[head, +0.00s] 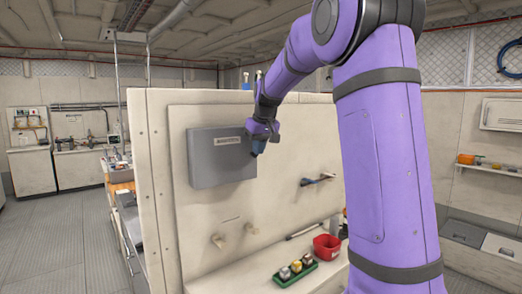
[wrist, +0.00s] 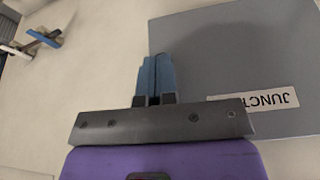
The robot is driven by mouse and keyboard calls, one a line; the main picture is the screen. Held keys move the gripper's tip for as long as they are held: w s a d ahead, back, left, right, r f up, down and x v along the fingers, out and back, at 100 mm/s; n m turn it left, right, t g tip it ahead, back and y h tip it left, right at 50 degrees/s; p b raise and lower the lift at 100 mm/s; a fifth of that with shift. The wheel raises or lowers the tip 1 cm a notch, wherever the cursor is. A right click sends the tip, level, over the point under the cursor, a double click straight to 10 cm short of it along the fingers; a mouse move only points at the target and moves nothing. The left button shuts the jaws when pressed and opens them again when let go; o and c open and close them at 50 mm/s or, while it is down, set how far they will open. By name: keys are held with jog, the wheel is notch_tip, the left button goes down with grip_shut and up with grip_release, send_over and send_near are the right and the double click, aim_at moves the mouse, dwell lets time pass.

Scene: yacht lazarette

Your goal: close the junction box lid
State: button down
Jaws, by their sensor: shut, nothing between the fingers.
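The junction box (head: 215,165) is a grey box on the upright cream panel, with its label on the front. Its grey lid (wrist: 225,65) fills the right of the wrist view, with the label upside down and partly cut off. The lid covers the front of the box and I see no open gap, though the far edges are partly hidden. My gripper (head: 258,150) is at the right edge of the box in the head view. In the wrist view its blue fingertips (wrist: 157,62) are together and empty, overlapping the lid's edge; contact cannot be told.
A red bin (head: 327,246) and a green tray (head: 283,282) with several small items stand on the ledge. Floor at left is clear.

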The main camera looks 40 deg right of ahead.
jog(key=shift+w+d, duration=0.2)
jog(key=shift+w, duration=0.55)
